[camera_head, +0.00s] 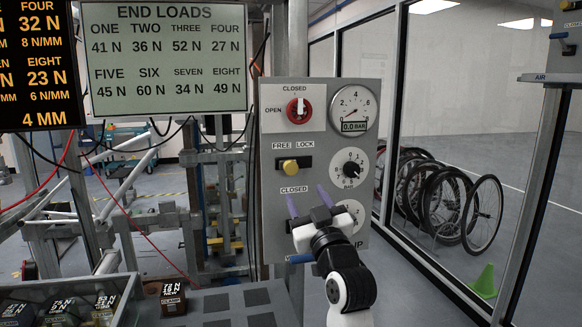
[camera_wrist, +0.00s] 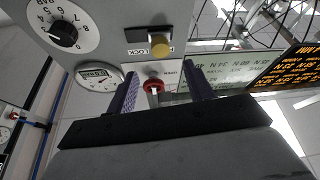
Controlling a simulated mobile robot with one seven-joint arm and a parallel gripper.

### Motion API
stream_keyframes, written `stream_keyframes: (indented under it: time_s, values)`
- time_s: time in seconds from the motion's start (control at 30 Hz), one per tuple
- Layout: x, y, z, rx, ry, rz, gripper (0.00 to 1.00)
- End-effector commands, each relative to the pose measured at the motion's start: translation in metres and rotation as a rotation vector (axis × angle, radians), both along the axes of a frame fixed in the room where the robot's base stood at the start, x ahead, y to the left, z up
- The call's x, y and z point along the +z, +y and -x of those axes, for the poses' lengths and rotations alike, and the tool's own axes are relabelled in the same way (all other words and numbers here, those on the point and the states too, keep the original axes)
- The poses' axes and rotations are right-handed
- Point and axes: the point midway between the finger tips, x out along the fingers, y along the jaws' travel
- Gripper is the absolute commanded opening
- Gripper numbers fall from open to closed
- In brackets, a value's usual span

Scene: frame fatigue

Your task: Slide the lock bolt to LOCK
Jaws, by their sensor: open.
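The lock bolt has a yellow knob (camera_head: 289,166) in a short black slot on the grey control panel (camera_head: 348,95). The label above reads FREE at left and LOCK at right. The knob sits left of the slot's middle, on the FREE side. My gripper (camera_head: 307,192) is in front of the panel, just below the bolt, with its purple fingers apart and nothing between them. The wrist view is turned over; there the yellow knob (camera_wrist: 160,46) appears beyond the fingertips (camera_wrist: 160,72), with no visible contact.
Above the bolt is a red rotary switch (camera_head: 298,109) at CLOSED. A gauge (camera_head: 352,108) reads 0.0 bar, with a BAR dial (camera_head: 349,169) below it. Another dial (camera_head: 351,212) is partly hidden by my gripper. A crate (camera_head: 95,290) of weights stands at lower left.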

Motion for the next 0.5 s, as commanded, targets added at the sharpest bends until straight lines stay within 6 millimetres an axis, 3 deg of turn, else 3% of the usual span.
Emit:
stream_keyframes:
  time_s: [0.3, 0.5]
  values:
    - [0.031, 0.026, -0.059, 0.001, 0.0, 0.0, 0.52]
    - [0.04, 0.036, -0.084, 0.0, -0.001, 0.0, 0.52]
